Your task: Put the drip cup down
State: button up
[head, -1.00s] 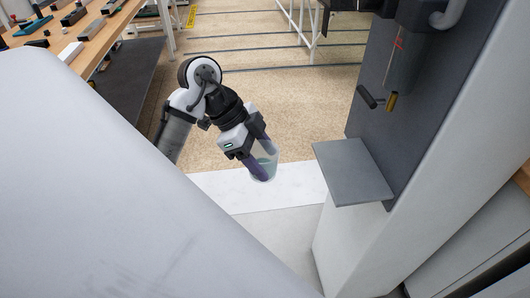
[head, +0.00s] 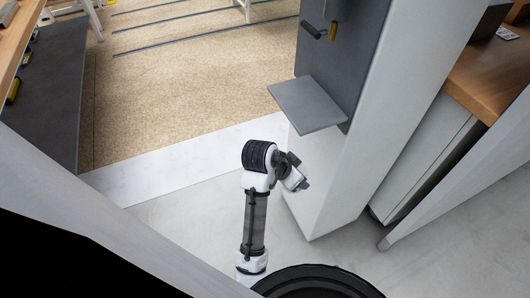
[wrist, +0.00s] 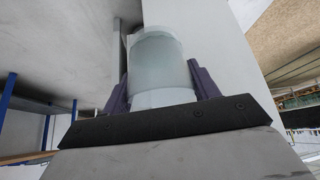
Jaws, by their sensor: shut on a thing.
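The drip cup (wrist: 160,62) is a clear, slightly frosted cup in the wrist view. My gripper (wrist: 160,85) is shut on it, with a dark purple finger on each side of the cup. In the head view my arm stands low, left of the grey column, and my gripper (head: 303,184) shows only as a small dark tip at the wrist's far side. The cup is hidden in the head view. The grey shelf (head: 307,103) on the column is bare and lies above and beyond my gripper in the picture.
A dark handle and a brass-coloured fitting (head: 333,31) stick out of the panel above the shelf. A wooden counter (head: 490,75) is at the right. The pale column (head: 345,170) stands close to my arm. Brown floor is open at the left.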

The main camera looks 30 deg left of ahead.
jog(key=w+d+f+n+y, duration=0.1)
jog(key=w+d+f+n, duration=0.1)
jog(key=d+f, duration=0.5)
jog(key=w+d+f+n+y, duration=0.1)
jog(key=w+d+f+n, duration=0.1)
jog(key=d+f, duration=0.6)
notch_tip(320, 180, down, 3)
jog(key=shift+w+d+f+n+t+y, duration=0.15)
jog(key=shift+w+n+t+y, duration=0.15)
jog(key=shift+w+n+y, duration=0.15)
